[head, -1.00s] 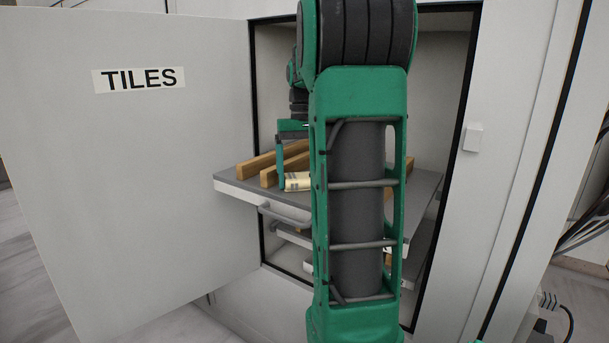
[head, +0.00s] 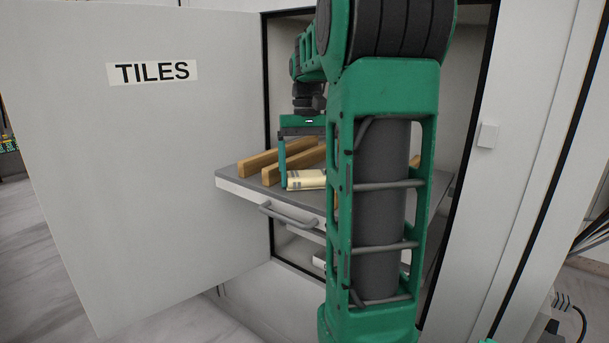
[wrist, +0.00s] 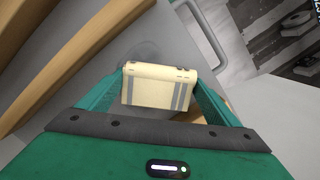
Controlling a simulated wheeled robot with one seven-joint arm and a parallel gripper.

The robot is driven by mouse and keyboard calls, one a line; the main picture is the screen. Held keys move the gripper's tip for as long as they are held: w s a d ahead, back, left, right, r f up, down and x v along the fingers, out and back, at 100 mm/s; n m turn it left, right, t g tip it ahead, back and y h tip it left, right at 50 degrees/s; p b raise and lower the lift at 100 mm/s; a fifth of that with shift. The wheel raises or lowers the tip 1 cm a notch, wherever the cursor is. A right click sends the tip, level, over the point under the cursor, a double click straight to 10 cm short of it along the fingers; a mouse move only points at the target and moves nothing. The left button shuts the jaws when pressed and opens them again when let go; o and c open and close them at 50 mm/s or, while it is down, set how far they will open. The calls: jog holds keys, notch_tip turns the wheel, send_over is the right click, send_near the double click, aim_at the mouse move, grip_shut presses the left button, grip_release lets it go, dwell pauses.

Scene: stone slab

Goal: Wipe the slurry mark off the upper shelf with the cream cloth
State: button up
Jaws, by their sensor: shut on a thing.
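My gripper (wrist: 157,92) is shut on the cream cloth (head: 306,179), a folded pad with grey stripes. The cloth also shows between both fingers in the wrist view (wrist: 153,88). In the head view my gripper is low over the front part of the grey upper shelf (head: 236,174), which sticks out of the cabinet; my arm hides one finger and the shelf's right part. The cloth looks at or very near the shelf surface; I cannot tell if it touches. A faint darker grey smudge (wrist: 146,50) shows on the shelf just beyond the cloth in the wrist view.
Wooden bars (head: 272,157) lie on the shelf behind and left of the cloth. The shelf has a front handle (head: 286,216). The open door marked TILES (head: 170,160) stands at left. A lower shelf shows beneath, and the cabinet frame is close at right.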

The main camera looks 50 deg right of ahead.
aim_at(309, 174)
jog(key=shift+s+d+r, duration=0.1)
jog(key=shift+r, duration=2.7)
jog(key=shift+r, duration=0.1)
jog(key=shift+r, duration=1.5)
